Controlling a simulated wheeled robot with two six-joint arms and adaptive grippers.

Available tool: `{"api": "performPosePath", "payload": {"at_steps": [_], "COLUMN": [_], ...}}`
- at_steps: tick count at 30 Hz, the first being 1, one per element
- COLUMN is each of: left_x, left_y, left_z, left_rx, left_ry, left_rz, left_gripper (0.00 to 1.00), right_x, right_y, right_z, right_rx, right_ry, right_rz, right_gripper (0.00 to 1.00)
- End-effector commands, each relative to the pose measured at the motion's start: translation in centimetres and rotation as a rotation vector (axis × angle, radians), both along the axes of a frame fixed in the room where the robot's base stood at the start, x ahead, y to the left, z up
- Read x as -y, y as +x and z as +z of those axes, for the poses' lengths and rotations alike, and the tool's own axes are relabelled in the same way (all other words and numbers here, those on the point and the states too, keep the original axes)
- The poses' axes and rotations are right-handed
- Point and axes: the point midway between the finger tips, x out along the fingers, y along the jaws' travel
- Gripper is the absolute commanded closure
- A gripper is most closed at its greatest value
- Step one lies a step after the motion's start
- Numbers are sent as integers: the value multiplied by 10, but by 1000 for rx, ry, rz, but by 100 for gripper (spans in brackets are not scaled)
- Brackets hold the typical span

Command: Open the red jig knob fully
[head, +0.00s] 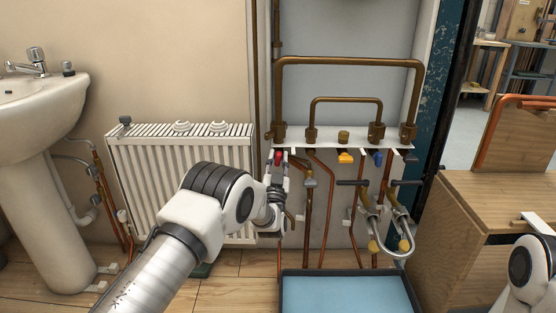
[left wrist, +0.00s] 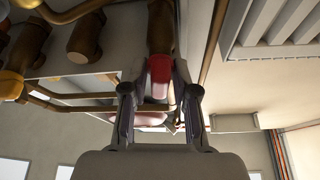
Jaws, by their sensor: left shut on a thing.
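The red jig knob (head: 278,157) sits below the left end of the white shelf plate (head: 330,138), under the brass pipe fittings. My left gripper (head: 278,170) reaches up to it from below. In the left wrist view the red knob (left wrist: 160,68) lies between the two fingers of my left gripper (left wrist: 160,88), one on each side. The fingers are shut on it. How far the knob is turned cannot be read. My right gripper is out of view; only part of my right arm shows at the lower right.
A yellow knob (head: 345,157) and a blue knob (head: 378,158) sit farther right under the plate. Copper pipes (head: 327,210) hang below. A white radiator (head: 150,170) stands left, a blue-floored tray (head: 345,292) below, and a wooden bench (head: 480,205) right.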

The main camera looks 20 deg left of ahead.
Motion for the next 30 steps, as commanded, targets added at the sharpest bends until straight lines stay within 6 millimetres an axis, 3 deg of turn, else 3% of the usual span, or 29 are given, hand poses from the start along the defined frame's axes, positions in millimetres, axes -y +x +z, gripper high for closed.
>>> {"api": "performPosePath", "payload": {"at_steps": [10,26,27,28,30], "left_x": [0,0,0,0,0], "left_y": [0,0,0,0,0], "left_z": [-1,-1,-1,-1,-1], "left_rx": [42,51,51,51,51], "left_ry": [-155,-185,-185,-185,-185], "left_rz": [0,0,0,0,0], "left_gripper": [100,100,65,57,57], "right_x": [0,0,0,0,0], "right_y": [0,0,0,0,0], "right_z": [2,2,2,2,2], "right_rx": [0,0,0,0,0], "right_ry": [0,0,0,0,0], "right_rz": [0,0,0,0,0], "right_gripper": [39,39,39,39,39]}}
